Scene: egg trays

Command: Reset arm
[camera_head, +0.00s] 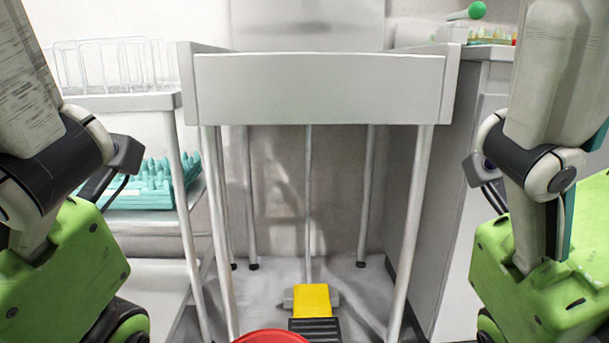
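My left arm comes in at the left edge and my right arm at the right edge. Both hang down with grey links and dark joints, roughly mirrored. No gripper fingertips show in the head view, so I cannot see whether either gripper is open or holds anything. The arms appear apart from the furniture in front of me.
A white high-sided table (320,90) stands ahead. A shelf cart (120,102) with a wire rack (105,65) and teal spiky trays (150,190) is left. A grey cabinet (455,190) is right. A yellow pedal (312,300) and red round object (270,337) are low in the centre.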

